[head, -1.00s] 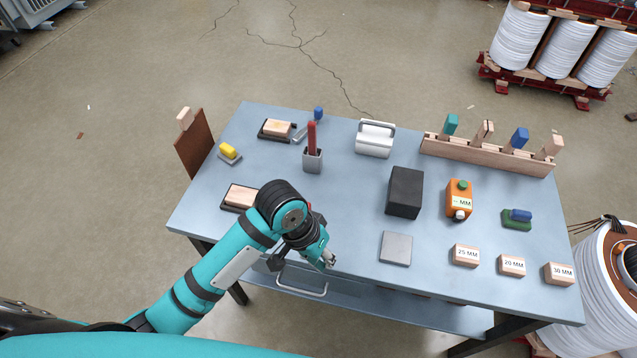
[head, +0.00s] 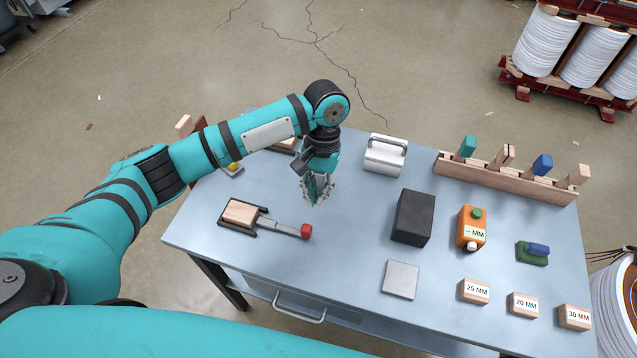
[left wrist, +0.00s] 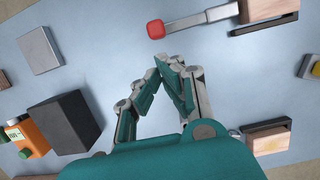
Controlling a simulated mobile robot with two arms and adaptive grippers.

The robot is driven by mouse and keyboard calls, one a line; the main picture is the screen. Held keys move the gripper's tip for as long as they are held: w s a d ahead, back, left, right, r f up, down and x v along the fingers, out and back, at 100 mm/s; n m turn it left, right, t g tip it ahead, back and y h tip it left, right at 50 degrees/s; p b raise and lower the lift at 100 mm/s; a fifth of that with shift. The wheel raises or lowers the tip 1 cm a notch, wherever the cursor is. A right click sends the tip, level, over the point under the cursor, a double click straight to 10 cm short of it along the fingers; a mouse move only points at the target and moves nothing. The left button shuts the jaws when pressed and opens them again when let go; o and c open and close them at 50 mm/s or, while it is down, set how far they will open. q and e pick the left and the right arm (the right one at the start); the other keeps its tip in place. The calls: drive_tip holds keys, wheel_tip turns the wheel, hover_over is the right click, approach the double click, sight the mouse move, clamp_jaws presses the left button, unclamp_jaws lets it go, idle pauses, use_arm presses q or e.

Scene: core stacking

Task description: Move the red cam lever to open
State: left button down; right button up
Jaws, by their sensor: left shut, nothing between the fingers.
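The red cam lever (head: 306,231) is a flat grey bar with a red block at its end. It reaches to the right from a dark-based clamp holding a wooden block (head: 240,212), at the front left of the table. In the left wrist view the red end (left wrist: 155,29) shows just beyond my fingertips, apart from them. My left gripper (head: 317,202) is above the table, behind the red end in the head view. Its fingers (left wrist: 173,62) are together and empty. My right gripper is not in view.
A second wooden-block clamp (left wrist: 268,140) is partly hidden by my arm in the head view. A black block (head: 412,218), orange device (head: 470,228) and grey plate (head: 401,279) stand to the right. The table (head: 345,250) is bare between lever and plate.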

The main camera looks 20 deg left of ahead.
use_arm(q)
drive_tip(key=x, duration=0.4)
drive_tip(key=shift+f, duration=0.2)
drive_tip(key=shift+s+f, duration=0.15)
drive_tip(key=shift+f, duration=0.5)
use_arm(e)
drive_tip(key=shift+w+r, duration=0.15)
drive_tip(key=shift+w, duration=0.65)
